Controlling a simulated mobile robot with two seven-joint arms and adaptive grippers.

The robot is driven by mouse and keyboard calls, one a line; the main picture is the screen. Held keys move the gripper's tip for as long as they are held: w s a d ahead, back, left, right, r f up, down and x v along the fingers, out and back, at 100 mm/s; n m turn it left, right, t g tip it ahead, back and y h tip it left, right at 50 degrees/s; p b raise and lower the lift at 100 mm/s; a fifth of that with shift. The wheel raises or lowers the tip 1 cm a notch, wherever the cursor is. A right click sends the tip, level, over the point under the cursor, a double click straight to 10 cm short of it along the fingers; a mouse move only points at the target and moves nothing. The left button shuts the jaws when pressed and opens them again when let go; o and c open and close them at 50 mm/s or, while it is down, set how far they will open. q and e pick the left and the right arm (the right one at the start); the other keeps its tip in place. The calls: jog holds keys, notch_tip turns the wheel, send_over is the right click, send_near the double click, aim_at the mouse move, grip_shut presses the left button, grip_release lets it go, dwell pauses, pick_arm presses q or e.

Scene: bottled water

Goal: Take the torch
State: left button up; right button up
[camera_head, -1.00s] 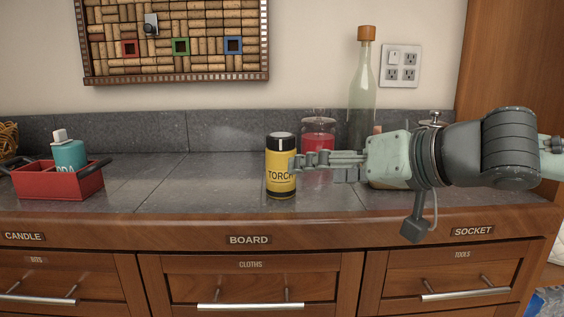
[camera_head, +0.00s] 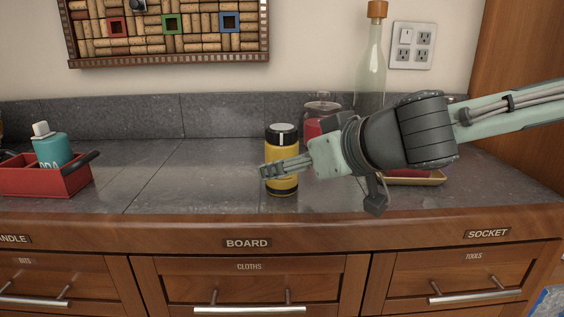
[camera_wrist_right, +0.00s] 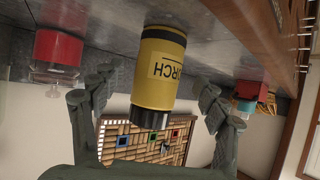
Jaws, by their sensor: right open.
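The torch (camera_head: 282,140) is a yellow cylinder with a black cap, standing upright on the grey counter near its front edge. My right gripper (camera_head: 272,171) crosses in front of its middle in the head view and hides its label. In the right wrist view, the torch (camera_wrist_right: 158,75) appears upside down, with part of its "TORCH" label showing. It sits between the two spread fingers of my right gripper (camera_wrist_right: 155,100), with a gap visible on both sides. The gripper is open. My left gripper is not in view.
A red jar (camera_head: 316,122) and a tall glass bottle (camera_head: 371,75) stand behind my right arm. A red caddy (camera_head: 45,182) with a teal bottle (camera_head: 53,150) is at the left. The counter (camera_head: 190,175) between caddy and torch is clear. Drawers (camera_head: 248,287) lie below.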

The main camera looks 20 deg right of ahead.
jog(key=shift+x, duration=1.95)
jog(key=shift+d, duration=0.15)
jog(key=c, duration=1.4)
